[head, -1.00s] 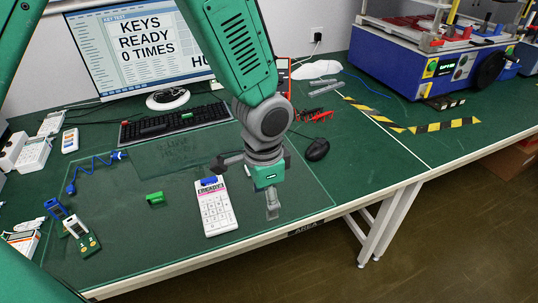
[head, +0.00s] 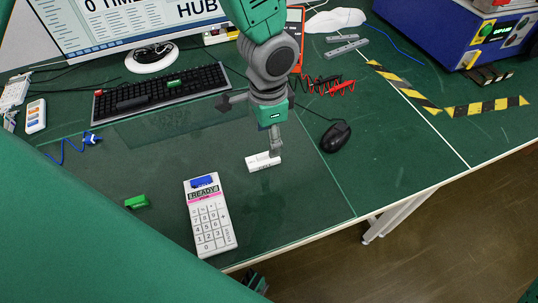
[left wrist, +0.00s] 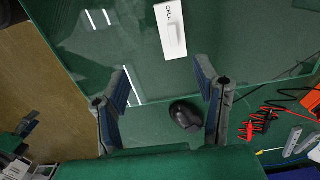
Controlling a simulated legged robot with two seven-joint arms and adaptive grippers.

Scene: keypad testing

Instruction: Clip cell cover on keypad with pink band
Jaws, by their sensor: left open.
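The white keypad (head: 210,222) lies face up near the table's front edge, with a READY screen and a pink band (head: 203,196) below it. A blue piece (head: 202,182) sits at its top end. The white cell cover (head: 258,164) lies on the mat to the keypad's right; in the left wrist view the cover (left wrist: 174,40) shows the word CELL. My left gripper (head: 252,124) is open and empty. One finger overlaps the cover's far right end in the head view; I cannot tell whether they touch. In the left wrist view the cover is beyond the open fingers (left wrist: 164,90).
A green clip (head: 137,201) lies left of the keypad. A black mouse (head: 336,136) and red cables (head: 335,86) are right of my left gripper. A keyboard (head: 162,92) and monitor (head: 135,20) stand behind. The mat around keypad and cover is mostly clear.

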